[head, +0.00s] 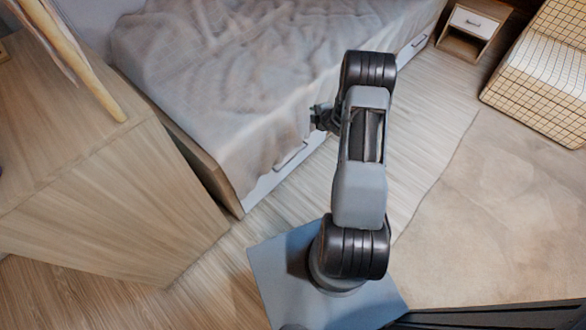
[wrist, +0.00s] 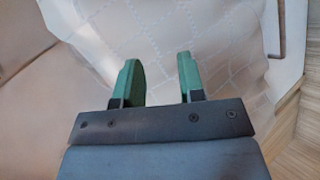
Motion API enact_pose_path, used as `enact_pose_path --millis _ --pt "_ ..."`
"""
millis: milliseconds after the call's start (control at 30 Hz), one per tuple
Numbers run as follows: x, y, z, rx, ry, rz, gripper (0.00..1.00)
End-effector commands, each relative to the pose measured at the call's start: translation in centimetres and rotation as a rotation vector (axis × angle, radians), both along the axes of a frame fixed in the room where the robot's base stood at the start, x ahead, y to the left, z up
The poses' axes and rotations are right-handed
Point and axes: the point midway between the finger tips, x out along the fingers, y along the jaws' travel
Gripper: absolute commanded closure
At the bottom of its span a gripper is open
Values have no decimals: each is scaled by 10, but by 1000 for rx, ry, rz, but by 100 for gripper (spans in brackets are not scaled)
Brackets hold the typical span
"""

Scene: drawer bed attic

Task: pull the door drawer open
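The bed (head: 215,75) has white drawer fronts along its lower side. The near drawer front (head: 270,180) has a dark bar handle (head: 291,157), and the drawer looks closed. A far drawer front (head: 410,52) also has a handle. My gripper (head: 315,115) is beside the bed's edge, above the near drawer, partly hidden by my arm. In the wrist view my gripper (wrist: 160,72) has two green fingers apart with nothing between them. They face the pale bedspread (wrist: 190,30). A handle (wrist: 282,30) shows at the upper right, apart from the fingers.
A wooden cabinet (head: 110,200) stands at the left, near the bed's corner. A small nightstand (head: 470,30) with a white drawer is at the far right, beside a grid-patterned chair (head: 545,80). Floor (head: 420,150) is open along the bed, with a beige rug (head: 490,220) at right.

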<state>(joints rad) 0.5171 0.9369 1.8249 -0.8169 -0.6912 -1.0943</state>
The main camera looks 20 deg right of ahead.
Motion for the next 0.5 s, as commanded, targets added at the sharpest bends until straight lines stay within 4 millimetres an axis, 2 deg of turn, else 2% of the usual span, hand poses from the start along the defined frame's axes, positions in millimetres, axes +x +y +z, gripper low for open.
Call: enact_pose_path --millis 33,100,200,333,400,500 --pt "-9 -3 -63 -9 -28 63 64" --pt "-21 -1 -112 -25 -88 154 64" --pt "-41 6 -170 -35 -178 254 64" --pt "-67 18 -221 -39 -282 338 64" --pt "-79 23 -240 -37 -326 364 64" --pt "-91 30 -256 -37 -374 388 64"
